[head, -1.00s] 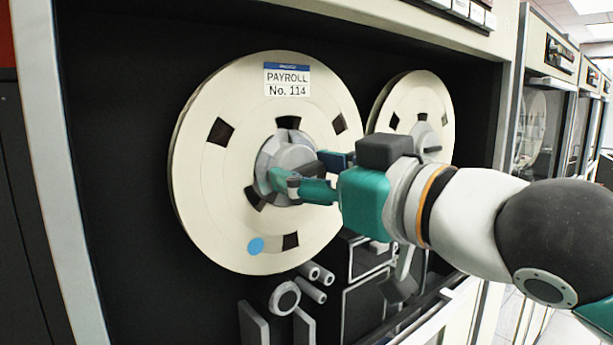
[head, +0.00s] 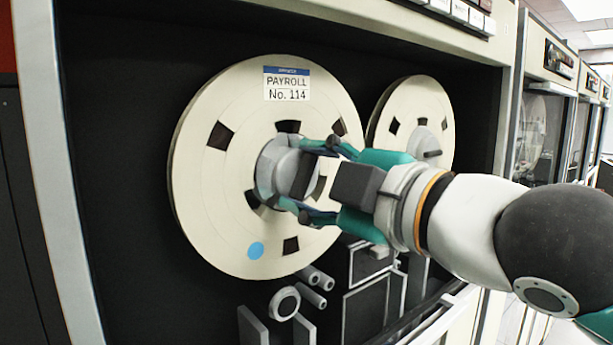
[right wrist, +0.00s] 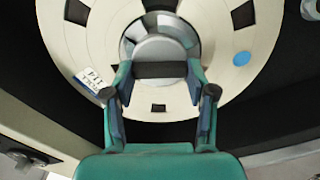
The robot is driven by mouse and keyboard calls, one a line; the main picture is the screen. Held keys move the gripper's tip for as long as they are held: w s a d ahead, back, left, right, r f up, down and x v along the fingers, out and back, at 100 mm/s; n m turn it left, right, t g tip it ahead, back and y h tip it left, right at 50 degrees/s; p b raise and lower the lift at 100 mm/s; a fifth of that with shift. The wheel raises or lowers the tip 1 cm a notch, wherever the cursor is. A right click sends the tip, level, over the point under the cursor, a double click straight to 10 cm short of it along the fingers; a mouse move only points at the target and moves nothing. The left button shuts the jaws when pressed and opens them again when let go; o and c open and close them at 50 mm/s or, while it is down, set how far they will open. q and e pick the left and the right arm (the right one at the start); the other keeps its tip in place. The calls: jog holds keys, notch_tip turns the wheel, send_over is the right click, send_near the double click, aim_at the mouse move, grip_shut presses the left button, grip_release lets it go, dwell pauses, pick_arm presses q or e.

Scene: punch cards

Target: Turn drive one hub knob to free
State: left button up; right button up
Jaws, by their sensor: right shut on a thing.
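The near tape reel (head: 225,175) is cream, with dark slots, a "PAYROLL No. 114" label (head: 287,84) and a blue dot. At its centre is a round grey hub (head: 268,172) with a dark bar-shaped knob (head: 303,175). My right gripper (head: 312,178) is shut on the knob, one finger above it and one below in the head view. In the right wrist view the dark knob bar (right wrist: 160,70) lies across between the two fingertips (right wrist: 160,80). The gripper's body hides part of the reel's right side. My left gripper is not in view.
A second reel (head: 400,105) with its own hub knob (head: 432,154) is close behind my right gripper. Rollers and guides (head: 284,303) sit below the reels. The cabinet's pale frame (head: 62,180) edges the dark recess at left.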

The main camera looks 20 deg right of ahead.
jog(key=n, duration=0.5)
jog(key=shift+a+f+p, duration=0.15)
jog(key=shift+f+p, duration=0.15)
jog(key=shift+p, duration=0.1)
jog(key=shift+f, duration=0.1)
jog(key=o, duration=1.2)
jog(key=shift+a, duration=0.1)
jog(key=shift+c, duration=0.2)
jog(key=shift+s+r, duration=0.1)
jog(key=shift+r, duration=0.1)
jog(key=v, duration=1.1)
jog(key=shift+s+d, duration=0.25)
jog(key=shift+s, duration=0.1)
